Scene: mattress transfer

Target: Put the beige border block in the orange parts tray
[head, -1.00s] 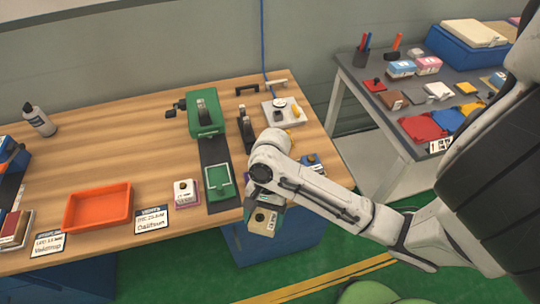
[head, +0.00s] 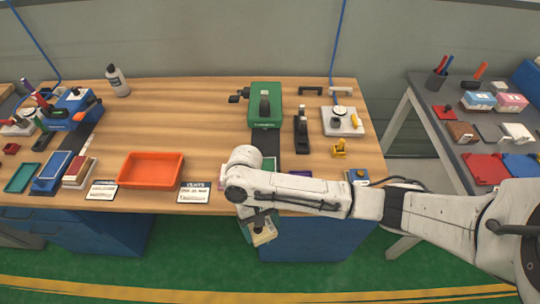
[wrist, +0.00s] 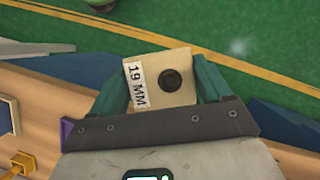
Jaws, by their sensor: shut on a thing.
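The beige border block (wrist: 161,76) has a "19 MM" label and a dark round knob. My gripper (wrist: 160,82) is shut on it, with a green finger on each side in the wrist view. In the head view my gripper (head: 260,229) hangs past the table's front edge with the block (head: 264,236) at its lower end, above the floor. The orange parts tray (head: 151,170) lies on the wooden table near its front edge, left of my gripper. The tray looks empty.
Label cards (head: 193,192) lie beside the tray on the wooden table (head: 190,120). A green vise-like device (head: 265,105) stands behind my arm. A blue fixture (head: 72,108) and a bottle (head: 118,80) are at left. Table space behind the tray is clear.

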